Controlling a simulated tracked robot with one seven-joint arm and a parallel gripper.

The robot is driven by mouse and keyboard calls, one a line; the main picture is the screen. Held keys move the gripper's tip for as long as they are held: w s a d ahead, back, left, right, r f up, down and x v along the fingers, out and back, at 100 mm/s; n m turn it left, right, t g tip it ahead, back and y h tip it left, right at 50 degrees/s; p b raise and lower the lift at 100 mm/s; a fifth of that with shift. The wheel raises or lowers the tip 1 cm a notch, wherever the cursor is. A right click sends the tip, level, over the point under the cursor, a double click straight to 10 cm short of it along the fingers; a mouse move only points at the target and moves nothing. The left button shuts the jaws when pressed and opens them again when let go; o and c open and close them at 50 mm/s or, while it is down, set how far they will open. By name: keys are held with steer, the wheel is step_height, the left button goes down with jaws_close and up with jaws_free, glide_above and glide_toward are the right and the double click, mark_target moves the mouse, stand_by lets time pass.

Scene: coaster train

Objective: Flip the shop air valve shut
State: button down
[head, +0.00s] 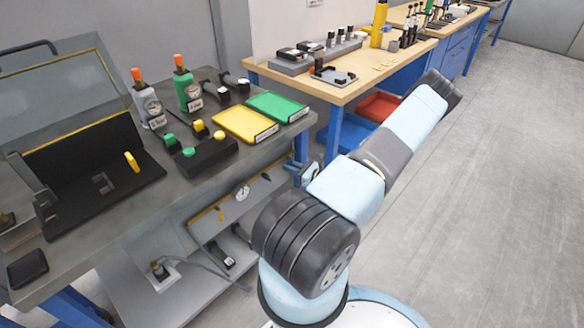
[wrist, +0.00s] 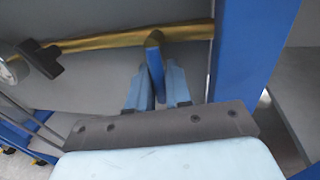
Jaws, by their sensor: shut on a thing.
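In the wrist view, a yellow pipe (wrist: 120,39) runs across the grey panel. A blue valve lever (wrist: 154,53) stands out from the pipe towards the camera and crosses the pipe's line in the picture. My gripper (wrist: 158,85) has its two light blue fingers on either side of this lever and is shut on it. The lever's far end and its pivot are partly hidden. In the head view, part of the yellow pipe (head: 213,214) shows under the bench, and I cannot make out the lever there.
A round gauge (wrist: 8,70) and a black fitting (wrist: 42,58) sit on the pipe's left. A blue post (wrist: 250,55) stands close to the right. Above, the grey bench (head: 200,205) carries bottles, a yellow tray (head: 245,123) and a green tray (head: 278,106).

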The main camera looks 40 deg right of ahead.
steer(key=c, duration=1.2)
jaws_free()
steer(key=shift+s, duration=0.15)
steer(key=v, duration=1.3)
steer(key=shift+s, duration=0.25)
steer(key=shift+s+d+f, duration=0.1)
steer(key=shift+d, duration=0.05)
